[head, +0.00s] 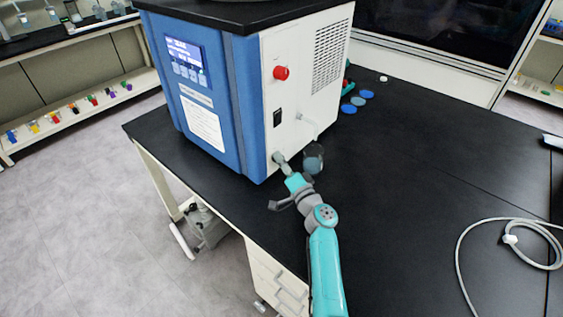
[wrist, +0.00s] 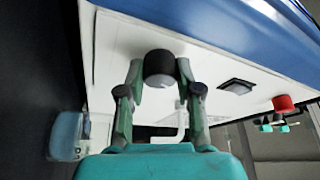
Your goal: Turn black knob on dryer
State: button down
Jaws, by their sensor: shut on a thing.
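The dryer (head: 215,85) is a blue and white box on the black bench. Its black knob (wrist: 159,64) shows in the wrist view, on the white side panel. My gripper (wrist: 159,72) has one finger on each side of the knob and is shut on it. In the head view my gripper (head: 281,162) reaches the lower front corner of the white panel, and the knob is hidden there behind the fingers.
A red button (head: 281,73) and a black switch (head: 277,117) sit higher on the white panel. A clear container (head: 313,158) stands beside my gripper. Blue discs (head: 357,101) lie behind it. A pale hose (head: 510,240) lies at the right; the bench middle is clear.

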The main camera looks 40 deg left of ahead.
aim_at(275, 129)
jog(key=shift+f+n, duration=0.1)
jog(key=shift+n, duration=0.6)
jog(key=shift+n+y, duration=0.3)
jog(key=c, duration=0.8)
grip_release()
jog(key=shift+o, duration=0.2)
notch_tip(275, 129, up, 10)
jog(key=shift+r, duration=0.1)
